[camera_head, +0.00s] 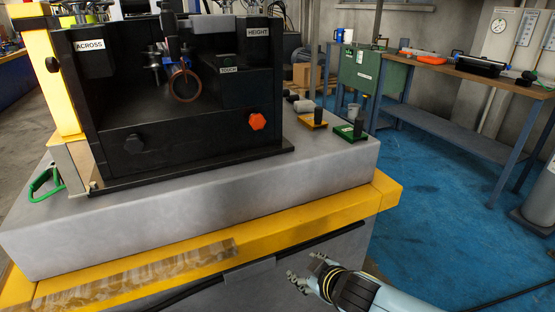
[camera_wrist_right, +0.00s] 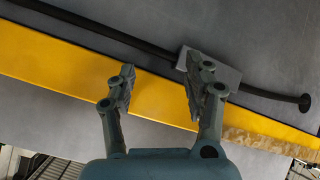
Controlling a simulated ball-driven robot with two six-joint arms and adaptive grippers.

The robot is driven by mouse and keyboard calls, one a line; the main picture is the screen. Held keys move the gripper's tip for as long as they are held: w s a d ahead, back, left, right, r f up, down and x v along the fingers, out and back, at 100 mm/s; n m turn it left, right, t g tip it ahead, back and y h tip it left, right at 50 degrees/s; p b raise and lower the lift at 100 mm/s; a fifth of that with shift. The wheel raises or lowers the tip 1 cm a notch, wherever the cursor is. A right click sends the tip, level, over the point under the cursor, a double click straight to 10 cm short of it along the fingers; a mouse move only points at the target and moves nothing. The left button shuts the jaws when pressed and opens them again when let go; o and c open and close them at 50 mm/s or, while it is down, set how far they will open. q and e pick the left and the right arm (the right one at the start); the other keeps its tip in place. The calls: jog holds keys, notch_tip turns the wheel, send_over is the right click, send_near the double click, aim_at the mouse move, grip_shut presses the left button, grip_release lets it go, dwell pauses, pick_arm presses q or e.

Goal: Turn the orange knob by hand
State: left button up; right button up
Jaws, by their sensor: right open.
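The orange knob (camera_head: 257,121) sits on the front face of a black machine housing (camera_head: 190,148), at its lower right, under the HEIGHT and TOUCH labels. My right gripper (camera_head: 303,270) is in front of the bench and below the knob, well apart from it. In the right wrist view my right gripper (camera_wrist_right: 158,85) has its two fingers spread with nothing between them. Behind the fingers are the yellow edge and the grey front of the bench. The knob is not in the right wrist view. My left gripper is in neither view.
The housing stands on a grey slab (camera_head: 330,165) with a yellow edge (camera_head: 330,210). A black rail (camera_head: 310,243) runs along the bench front. Yellow (camera_head: 312,121) and green (camera_head: 350,132) pieces stand right of the housing.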

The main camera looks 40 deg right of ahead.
jog(key=w+r+t+b, duration=0.1)
jog(key=w+r+t, duration=0.1)
jog(key=w+r, duration=0.3)
jog(key=w+r+t, duration=0.1)
jog(key=w+r, duration=0.1)
jog(key=r, duration=0.5)
jog(key=t+h+b, duration=0.1)
jog(key=t+h, duration=0.1)
jog(key=t, duration=0.2)
send_near(259, 123)
jog(key=w, duration=0.2)
jog(key=shift+n, duration=0.4)
jog(key=x, duration=0.3)
jog(key=p+x, duration=0.1)
jog(key=x, duration=0.2)
jog(key=shift+w+d, duration=0.25)
jog(key=shift+d, duration=0.05)
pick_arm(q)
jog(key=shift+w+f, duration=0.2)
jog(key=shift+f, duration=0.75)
pick_arm(e)
jog(key=shift+f, duration=0.15)
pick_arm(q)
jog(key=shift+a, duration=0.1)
pick_arm(e)
jog(key=shift+c, duration=0.4)
jog(key=c, duration=0.8)
